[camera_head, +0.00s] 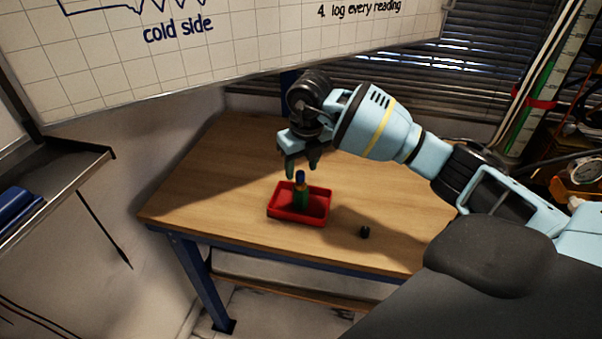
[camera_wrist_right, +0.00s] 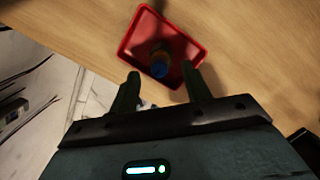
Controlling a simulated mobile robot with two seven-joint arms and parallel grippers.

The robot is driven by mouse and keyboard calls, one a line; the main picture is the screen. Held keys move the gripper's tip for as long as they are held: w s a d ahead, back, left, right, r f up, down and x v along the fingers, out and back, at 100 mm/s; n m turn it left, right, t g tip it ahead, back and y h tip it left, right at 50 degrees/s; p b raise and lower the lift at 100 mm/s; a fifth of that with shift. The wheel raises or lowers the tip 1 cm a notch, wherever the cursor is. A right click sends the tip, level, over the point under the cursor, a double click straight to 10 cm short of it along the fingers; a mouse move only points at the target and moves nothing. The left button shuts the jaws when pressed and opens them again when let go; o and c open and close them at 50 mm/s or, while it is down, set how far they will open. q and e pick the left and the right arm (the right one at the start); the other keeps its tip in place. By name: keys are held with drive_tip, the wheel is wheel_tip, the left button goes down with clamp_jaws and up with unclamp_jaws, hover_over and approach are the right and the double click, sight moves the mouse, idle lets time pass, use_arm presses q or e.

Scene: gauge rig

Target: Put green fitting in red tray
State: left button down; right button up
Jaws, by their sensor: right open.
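My right gripper (camera_head: 302,172) is above and just behind the tray. Its two fingers are apart and empty, and in the wrist view the open fingertips (camera_wrist_right: 160,80) lie on either side of the fitting's line, clear of it. My left gripper is not in view.
A small black part (camera_head: 364,232) lies on the wooden table (camera_head: 220,190) to the right of the tray. The table's left part is clear. A whiteboard (camera_head: 220,50) hangs over the back, and a metal shelf (camera_head: 60,185) stands at the left.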

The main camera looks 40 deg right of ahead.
sight(304, 190)
wheel_tip(304, 190, up, 8)
drive_tip(key=s, duration=0.1)
drive_tip(key=shift+s+r, duration=0.15)
drive_tip(key=shift+r, duration=0.05)
